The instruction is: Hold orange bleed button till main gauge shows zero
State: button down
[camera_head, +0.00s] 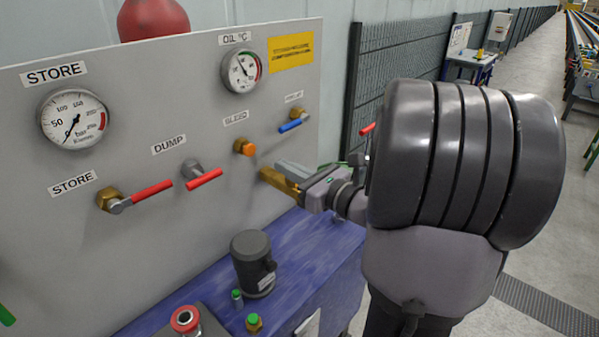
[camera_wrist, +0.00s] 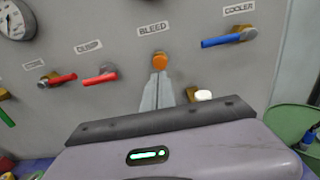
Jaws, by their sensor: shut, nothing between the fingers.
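The orange bleed button (camera_head: 244,147) sits on the grey panel under the BLEED label, and it also shows in the wrist view (camera_wrist: 160,61). My gripper (camera_head: 282,167) is shut and empty, to the right of and slightly below the button in the head view. In the wrist view its grey fingers (camera_wrist: 158,76) point at the panel with their tips just below the button. The head view shows a gap; I see no pressing. No gauge labelled main is in view. The STORE gauge (camera_head: 73,119) has its needle pointing down-left. The OIL °C gauge (camera_head: 241,71) is above the button.
Red-handled STORE (camera_head: 151,193) and DUMP (camera_head: 205,179) valves are left of the button; a blue COOLER handle (camera_head: 294,124) is right. A brass fitting with a white knob (camera_wrist: 203,95) sits close to the fingers. A dark motor (camera_head: 253,262) stands on the blue bench (camera_head: 190,278).

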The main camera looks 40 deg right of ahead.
jog(key=s, duration=0.3)
jog(key=shift+s+r, duration=0.1)
jog(key=shift+s, duration=0.2)
